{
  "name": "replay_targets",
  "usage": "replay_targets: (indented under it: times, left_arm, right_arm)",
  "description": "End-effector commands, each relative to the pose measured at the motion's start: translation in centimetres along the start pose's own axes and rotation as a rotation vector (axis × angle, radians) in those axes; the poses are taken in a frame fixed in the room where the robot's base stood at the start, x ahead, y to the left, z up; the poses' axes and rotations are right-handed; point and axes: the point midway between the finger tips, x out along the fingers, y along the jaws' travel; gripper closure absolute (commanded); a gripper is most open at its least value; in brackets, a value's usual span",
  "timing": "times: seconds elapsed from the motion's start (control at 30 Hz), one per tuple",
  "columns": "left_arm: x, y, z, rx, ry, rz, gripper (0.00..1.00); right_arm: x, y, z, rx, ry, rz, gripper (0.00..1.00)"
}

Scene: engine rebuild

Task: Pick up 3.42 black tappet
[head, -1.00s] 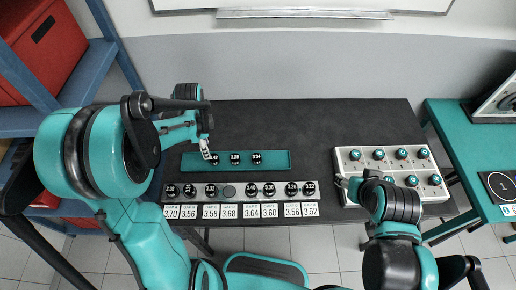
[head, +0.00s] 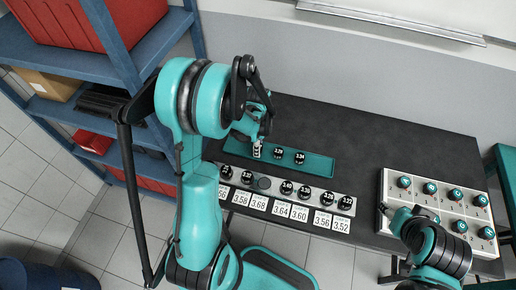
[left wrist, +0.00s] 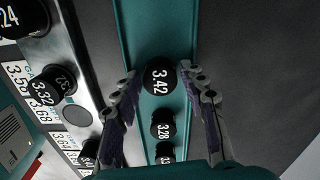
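The black 3.42 tappet (left wrist: 158,80) stands in the teal tray (left wrist: 140,15), its numbered top facing the left wrist camera. My left gripper (left wrist: 159,74) is open, with one finger on each side of the tappet and small gaps visible between.
A metal rack (head: 346,201) with several black tappets and white number cards runs along the table's near edge. One rack place (head: 263,183) has no black tappet. A white block (head: 393,185) with teal-topped pieces is at right. The table's back is clear.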

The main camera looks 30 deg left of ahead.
Motion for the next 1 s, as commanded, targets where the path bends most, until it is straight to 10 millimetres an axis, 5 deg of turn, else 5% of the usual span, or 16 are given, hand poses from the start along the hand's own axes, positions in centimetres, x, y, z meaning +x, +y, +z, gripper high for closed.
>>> replay_targets:
  times: [0.03,0.13,0.53,0.8,1.0]
  left_arm:
    - [0.0,0.0,0.0,0.000,0.000,0.000,0.73]
    - [0.0,0.0,0.0,0.000,0.000,0.000,0.97]
    - [-0.5,0.0,0.0,0.000,0.000,0.000,1.00]
    - [-4.5,0.0,0.0,0.000,0.000,0.000,1.00]
    - [-7.1,3.8,-2.8,0.005,0.000,0.000,1.00]
  right_arm:
    - [0.0,0.0,0.0,0.000,0.000,0.000,0.48]
    - [0.0,0.0,0.0,0.000,0.000,0.000,0.48]
    - [-0.1,0.0,-0.1,0.000,0.000,0.000,0.48]
    - [-1.3,0.0,-1.0,0.000,0.000,0.000,0.48]
    - [-2.1,0.0,-1.5,0.000,0.000,0.000,0.48]
